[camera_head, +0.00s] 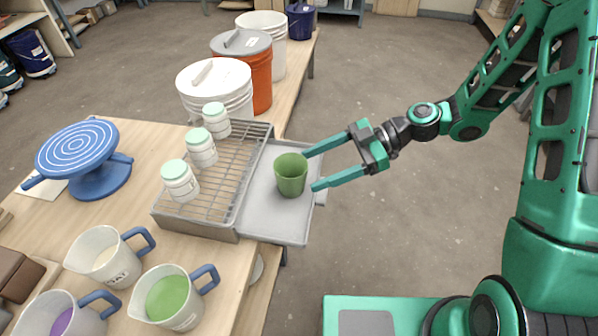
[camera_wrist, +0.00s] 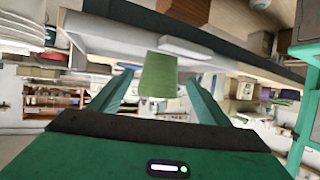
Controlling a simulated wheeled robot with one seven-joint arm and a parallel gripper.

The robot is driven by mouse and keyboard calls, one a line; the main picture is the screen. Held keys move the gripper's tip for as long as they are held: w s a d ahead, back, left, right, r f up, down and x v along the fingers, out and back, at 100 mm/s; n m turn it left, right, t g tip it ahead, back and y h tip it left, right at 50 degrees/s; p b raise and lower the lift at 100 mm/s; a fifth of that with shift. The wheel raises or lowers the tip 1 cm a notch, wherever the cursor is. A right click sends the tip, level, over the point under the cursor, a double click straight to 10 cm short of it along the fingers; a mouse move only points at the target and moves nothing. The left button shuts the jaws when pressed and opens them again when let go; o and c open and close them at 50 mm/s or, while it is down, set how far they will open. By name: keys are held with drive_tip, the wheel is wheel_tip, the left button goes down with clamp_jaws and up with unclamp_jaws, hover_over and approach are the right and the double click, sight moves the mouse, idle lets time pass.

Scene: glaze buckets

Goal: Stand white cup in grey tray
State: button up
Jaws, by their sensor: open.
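A green cup (camera_head: 291,175) stands upright on the grey tray (camera_head: 283,226), which sits beside the wire rack at the table's right edge. The cup in view is green; I cannot make out a plain white cup. My gripper (camera_head: 312,169) is open and level, just right of the cup, its fingertips pointing at it. In the wrist view the cup (camera_wrist: 158,75) shows between and beyond the two fingertips. I cannot tell whether a finger touches it.
A wire rack (camera_head: 228,172) holds several white jars with mint lids. White jugs with blue handles (camera_head: 172,298) stand front left, one holding green liquid. A blue turntable (camera_head: 78,150) is at left. Large buckets (camera_head: 215,86) stand behind the rack. Open floor lies right of the tray.

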drive_tip(key=v, duration=0.5)
drive_tip(key=s+d+r+m+t+h, duration=0.1)
drive_tip(key=s+d+m+h, duration=0.2)
drive_tip(key=d+m+h, duration=0.5)
drive_tip(key=s+d+r+m+t+h, duration=0.15)
drive_tip(key=d+m, duration=0.35)
drive_tip(key=d, duration=0.8)
drive_tip(key=s+d+r+m+h, duration=0.1)
drive_tip(key=s+d+r+m, duration=0.1)
drive_tip(key=s+d+m, duration=0.4)
drive_tip(key=s+d+r+m+h, duration=0.2)
drive_tip(key=s+d+r+m, duration=0.1)
drive_tip(key=s+d+m, duration=0.4)
drive_tip(key=shift+s+r+m+t, duration=0.3)
drive_tip(key=shift+s+m, duration=0.3)
drive_tip(key=shift+s, duration=0.8)
